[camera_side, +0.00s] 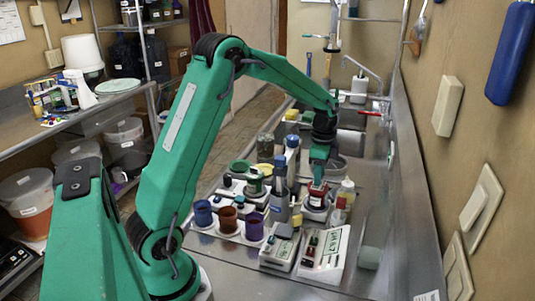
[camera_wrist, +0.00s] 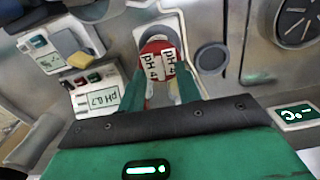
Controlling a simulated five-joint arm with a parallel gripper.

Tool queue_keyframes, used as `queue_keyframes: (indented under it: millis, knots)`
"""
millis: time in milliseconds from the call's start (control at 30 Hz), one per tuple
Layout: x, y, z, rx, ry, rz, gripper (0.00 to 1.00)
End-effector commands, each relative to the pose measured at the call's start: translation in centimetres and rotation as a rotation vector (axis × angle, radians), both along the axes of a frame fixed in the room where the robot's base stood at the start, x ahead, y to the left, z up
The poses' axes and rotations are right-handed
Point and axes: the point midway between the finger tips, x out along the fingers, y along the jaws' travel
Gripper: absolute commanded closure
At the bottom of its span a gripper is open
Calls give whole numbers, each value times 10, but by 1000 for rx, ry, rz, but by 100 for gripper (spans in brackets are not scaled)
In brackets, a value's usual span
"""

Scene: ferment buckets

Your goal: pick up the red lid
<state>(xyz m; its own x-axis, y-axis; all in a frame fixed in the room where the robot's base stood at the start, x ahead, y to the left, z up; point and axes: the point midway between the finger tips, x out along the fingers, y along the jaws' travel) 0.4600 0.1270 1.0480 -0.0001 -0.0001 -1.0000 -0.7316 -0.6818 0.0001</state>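The red lid (camera_wrist: 157,62) is round and carries two white labels reading "pH 4". It sits at the fingertips of my gripper (camera_wrist: 160,77) in the wrist view, with one green finger at each side. In the side view my gripper (camera_side: 318,178) points down over the red lid (camera_side: 317,189), which is on a pale container among the bench items. The fingers stand apart, about as wide as the lid. Whether they touch its sides cannot be seen. The lid's far side is hidden.
Blue, brown and purple cups (camera_side: 228,218) stand to the left. A blue-capped bottle (camera_side: 292,150) and a grey-blue device (camera_side: 279,195) are close beside my gripper. A pH 6.7 meter (camera_side: 326,250) lies in front. The wall (camera_side: 480,120) bounds the right side.

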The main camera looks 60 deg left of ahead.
Motion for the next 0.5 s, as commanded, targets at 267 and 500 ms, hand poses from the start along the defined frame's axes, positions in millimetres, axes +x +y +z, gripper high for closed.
queue_keyframes:
  millis: [267,500]
  knots:
    - [0,0,-13,0,0,0,66]
    - [0,0,-13,0,0,0,66]
